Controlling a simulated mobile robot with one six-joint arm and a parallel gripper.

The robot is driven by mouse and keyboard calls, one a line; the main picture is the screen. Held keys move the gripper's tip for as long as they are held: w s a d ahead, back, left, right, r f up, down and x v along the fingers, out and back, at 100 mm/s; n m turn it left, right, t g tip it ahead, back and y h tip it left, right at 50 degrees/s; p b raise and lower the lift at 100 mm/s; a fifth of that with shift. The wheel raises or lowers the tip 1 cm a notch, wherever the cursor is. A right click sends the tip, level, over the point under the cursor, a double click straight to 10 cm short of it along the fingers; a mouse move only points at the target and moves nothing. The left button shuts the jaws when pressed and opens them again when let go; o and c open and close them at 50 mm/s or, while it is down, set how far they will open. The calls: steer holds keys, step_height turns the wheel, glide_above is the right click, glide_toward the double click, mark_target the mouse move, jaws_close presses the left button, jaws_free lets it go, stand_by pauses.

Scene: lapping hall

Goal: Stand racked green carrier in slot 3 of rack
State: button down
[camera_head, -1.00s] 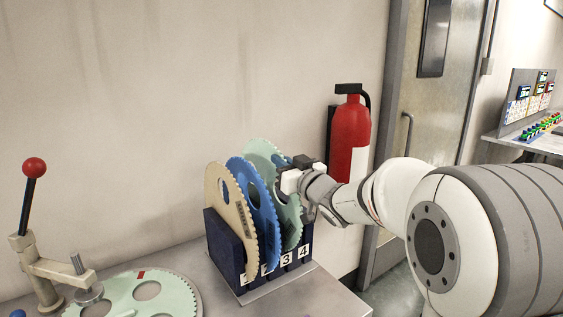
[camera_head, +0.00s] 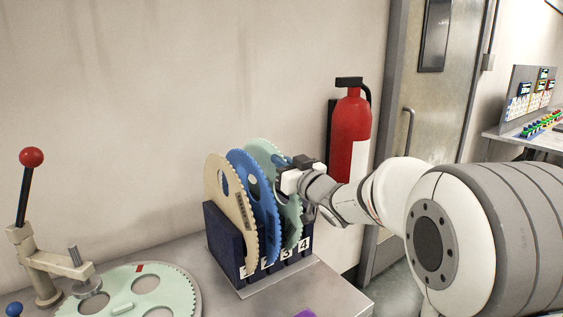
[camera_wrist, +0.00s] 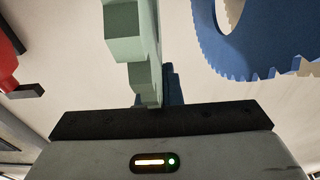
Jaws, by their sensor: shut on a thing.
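The green carrier (camera_head: 260,149), a toothed disc, stands nearly upright at the right end of the dark blue rack (camera_head: 224,246). Its lower edge lies in line with the label 3; I cannot tell whether it rests on the slot floor. My gripper (camera_head: 287,166) is shut on its upper right rim. In the wrist view the green carrier (camera_wrist: 146,45) runs up from between the jaws (camera_wrist: 165,98). A blue carrier (camera_head: 262,205) and a tan carrier (camera_head: 225,200) stand to its left in the rack. The slot by label 4 looks empty.
Another green carrier (camera_head: 120,300) lies flat at the left beside a red-knobbed lever (camera_head: 30,175). A purple thing (camera_head: 306,314) shows at the bottom edge. A red extinguisher (camera_head: 349,135) hangs on the wall behind my gripper. Bare tabletop (camera_head: 325,293) lies before the rack.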

steer(key=shift+f+b, duration=0.65)
steer(key=shift+f, duration=0.05)
steer(key=c, duration=1.8)
jaws_free()
steer(key=shift+s+r, duration=0.1)
steer(key=shift+o, duration=1.4)
steer(key=shift+f, duration=0.25)
steer(key=shift+v, duration=3.85)
steer(key=shift+d+r, duration=0.1)
steer(key=shift+r, duration=0.05)
